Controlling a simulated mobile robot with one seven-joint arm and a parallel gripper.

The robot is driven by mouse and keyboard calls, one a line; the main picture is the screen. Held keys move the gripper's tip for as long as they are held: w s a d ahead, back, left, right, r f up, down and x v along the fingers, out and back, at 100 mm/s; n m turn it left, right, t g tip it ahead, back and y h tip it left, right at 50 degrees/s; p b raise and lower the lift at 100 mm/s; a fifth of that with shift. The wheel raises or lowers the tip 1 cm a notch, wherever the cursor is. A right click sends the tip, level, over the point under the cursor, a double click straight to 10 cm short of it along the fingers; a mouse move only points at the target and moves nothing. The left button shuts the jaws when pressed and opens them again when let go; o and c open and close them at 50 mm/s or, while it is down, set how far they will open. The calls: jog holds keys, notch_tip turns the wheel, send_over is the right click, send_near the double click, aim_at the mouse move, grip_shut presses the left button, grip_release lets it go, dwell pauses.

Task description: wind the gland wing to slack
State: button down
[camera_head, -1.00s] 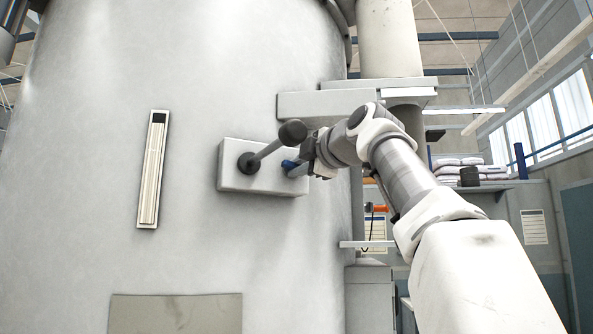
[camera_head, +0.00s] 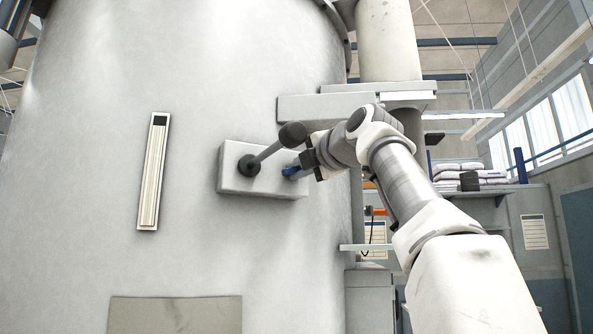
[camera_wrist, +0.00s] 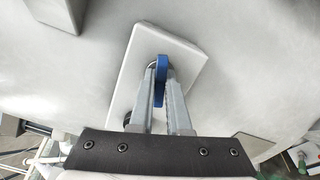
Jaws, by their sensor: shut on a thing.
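The gland wing is a small blue handle (camera_head: 290,171) at the right end of a light grey box (camera_head: 237,184) on the big pale vessel. In the wrist view the blue wing (camera_wrist: 160,77) stands between the two fingers of my gripper (camera_wrist: 163,88), which are shut on it. In the head view my gripper (camera_head: 300,168) reaches the wing from the right, and its fingers partly hide it. A grey lever with a dark round knob (camera_head: 293,134) sticks out of the same box, left of the wing, and its knob is close to my gripper.
A slim vertical gauge strip (camera_head: 153,172) is on the vessel to the left. A grey bracket (camera_head: 325,106) juts out above the box and my wrist. A shelf with stacked bags (camera_head: 458,172) stands at the back right.

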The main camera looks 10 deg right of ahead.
jog(key=n, duration=0.4)
jog(key=shift+n, duration=0.4)
jog(key=shift+n+b, duration=0.3)
jog(key=shift+n, duration=0.5)
jog(key=c, duration=1.2)
grip_release()
jog(key=shift+c, duration=0.2)
jog(key=o, duration=0.5)
jog(key=shift+c, duration=0.2)
jog(key=shift+s, duration=0.1)
jog(key=b+v, duration=0.3)
jog(key=v, duration=0.4)
jog(key=shift+s, duration=0.4)
jog(key=shift+d, duration=0.15)
